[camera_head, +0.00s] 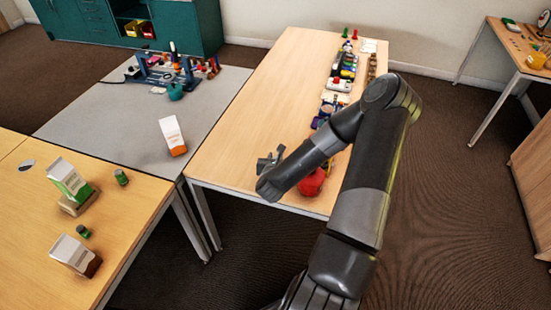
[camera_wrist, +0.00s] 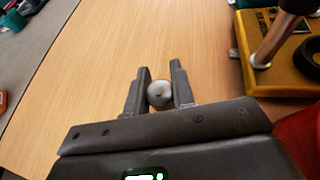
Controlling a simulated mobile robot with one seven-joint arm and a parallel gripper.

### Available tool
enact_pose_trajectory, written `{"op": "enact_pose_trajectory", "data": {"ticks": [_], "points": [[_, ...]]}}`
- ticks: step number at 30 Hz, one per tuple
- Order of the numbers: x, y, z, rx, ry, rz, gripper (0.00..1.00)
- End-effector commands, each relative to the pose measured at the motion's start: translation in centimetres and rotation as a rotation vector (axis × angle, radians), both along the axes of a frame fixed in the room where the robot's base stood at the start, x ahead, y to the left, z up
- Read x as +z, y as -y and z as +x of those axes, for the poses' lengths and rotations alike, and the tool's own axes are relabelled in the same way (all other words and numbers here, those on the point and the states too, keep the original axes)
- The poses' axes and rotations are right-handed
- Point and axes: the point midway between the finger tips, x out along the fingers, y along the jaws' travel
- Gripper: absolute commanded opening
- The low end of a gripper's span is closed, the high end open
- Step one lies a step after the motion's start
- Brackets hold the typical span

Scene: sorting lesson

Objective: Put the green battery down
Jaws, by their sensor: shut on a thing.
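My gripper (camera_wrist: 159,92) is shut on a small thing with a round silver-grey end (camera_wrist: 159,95). I take it to be the green battery seen end-on; its side is hidden and no green shows on it. In the head view my gripper (camera_head: 269,162) is over the near left part of the long wooden table (camera_head: 235,130). The held thing cannot be made out there. In the wrist view bare wood lies beyond the fingers; I cannot tell the height above it.
A yellow device (camera_wrist: 255,55) with a handle stands right of my gripper. A red rounded thing (camera_head: 312,182) is near the table's front edge. Several items line the table's right side. The wooden table's left half is clear.

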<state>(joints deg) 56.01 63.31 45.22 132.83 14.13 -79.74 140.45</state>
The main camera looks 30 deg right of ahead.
Motion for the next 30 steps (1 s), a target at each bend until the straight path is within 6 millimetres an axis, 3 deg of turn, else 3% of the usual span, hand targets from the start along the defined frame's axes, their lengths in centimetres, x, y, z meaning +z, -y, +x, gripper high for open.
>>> {"op": "enact_pose_trajectory", "data": {"ticks": [12, 13, 18, 21, 30], "points": [[-0.77, -0.04, 0.02, 0.001, 0.0, 0.0, 0.0], [-0.7, -0.03, 0.02, 0.001, 0.0, 0.0, 0.25], [-0.68, -0.03, 0.02, 0.001, 0.0, 0.0, 0.39], [-0.67, -0.02, 0.01, 0.001, 0.0, 0.0, 0.44], [-0.24, -0.12, -0.14, 0.001, 0.001, -0.001, 0.44]]}}
